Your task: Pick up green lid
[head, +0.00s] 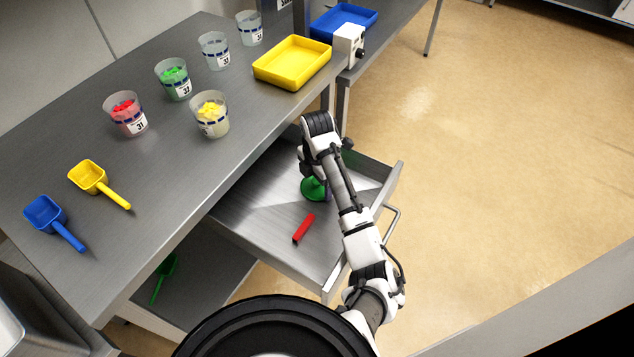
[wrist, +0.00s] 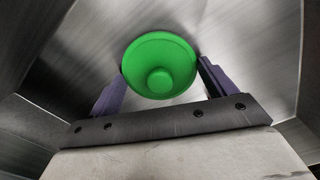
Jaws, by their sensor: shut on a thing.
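The green lid (head: 313,190) is a round, shallow disc with a raised middle. It is in the open drawer, partly hidden by my arm in the head view. In the wrist view the green lid (wrist: 159,66) sits between the two purple fingers of my gripper (wrist: 155,85). My gripper is shut on it, with a finger at either side. In the head view the fingers are mostly hidden behind my arm. I cannot tell whether the lid touches the drawer floor.
The open metal drawer (head: 262,218) also holds a red object (head: 303,228). Its walls surround my gripper. The counter above carries several cups, a yellow tray (head: 292,62), a yellow scoop (head: 90,177) and a blue scoop (head: 45,214). A green scoop (head: 165,270) lies on a lower shelf.

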